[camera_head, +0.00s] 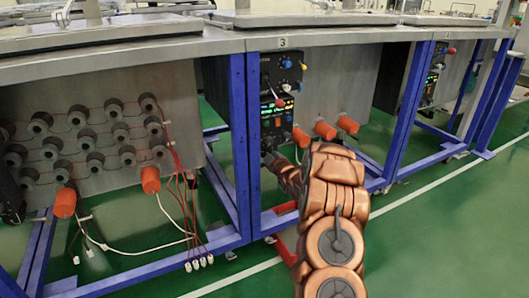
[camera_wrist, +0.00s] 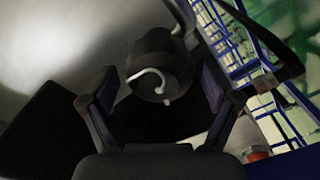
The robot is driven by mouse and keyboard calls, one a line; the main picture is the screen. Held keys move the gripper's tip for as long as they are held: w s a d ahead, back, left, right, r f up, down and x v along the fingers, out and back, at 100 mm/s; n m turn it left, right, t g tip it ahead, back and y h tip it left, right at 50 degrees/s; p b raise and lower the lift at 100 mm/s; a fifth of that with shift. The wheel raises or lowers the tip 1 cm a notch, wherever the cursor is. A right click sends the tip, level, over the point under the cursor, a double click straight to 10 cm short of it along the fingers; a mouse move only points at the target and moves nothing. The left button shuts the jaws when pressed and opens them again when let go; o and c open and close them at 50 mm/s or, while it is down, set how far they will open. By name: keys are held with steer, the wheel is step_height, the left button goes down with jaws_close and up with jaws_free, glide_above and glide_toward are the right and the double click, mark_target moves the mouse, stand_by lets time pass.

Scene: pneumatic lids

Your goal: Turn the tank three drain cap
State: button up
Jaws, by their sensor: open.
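Tank three (camera_head: 335,88) is the grey metal tank under the "3" label in the head view. Three orange caps, left (camera_head: 301,137), middle (camera_head: 324,129) and right (camera_head: 348,124), stick out low on its front. My gripper (camera_head: 270,160) is mostly hidden behind my copper-coloured arm, just below the control boxes. In the wrist view my gripper (camera_wrist: 160,85) is open, with a finger on each side of a dark round fitting (camera_wrist: 158,58) with a pale hooked piece. I cannot tell whether the fingers touch it, or whether it is the drain cap.
Black control boxes (camera_head: 277,105) hang left of the caps. A blue frame leg (camera_head: 238,140) stands close to my gripper's left. Loose cables (camera_head: 185,215) hang at the left tank. The green floor at right is clear.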

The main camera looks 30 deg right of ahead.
steer(key=c, duration=1.1)
steer(key=shift+c, duration=0.2)
steer(key=shift+r+p, duration=0.15)
steer(key=shift+p, duration=0.4)
steer(key=m+p, duration=0.3)
steer(key=p, duration=0.1)
steer(key=shift+r, duration=0.2)
steer(key=m+p, duration=0.3)
steer(key=p, duration=0.2)
steer(key=shift+d, duration=0.15)
steer(key=m+p, duration=0.3)
steer(key=m, duration=0.1)
steer(key=shift+d, duration=0.1)
steer(key=shift+f+m+p, duration=0.25)
steer(key=shift+m+p, duration=0.9)
steer(key=shift+m, duration=0.45)
steer(key=shift+d, duration=0.1)
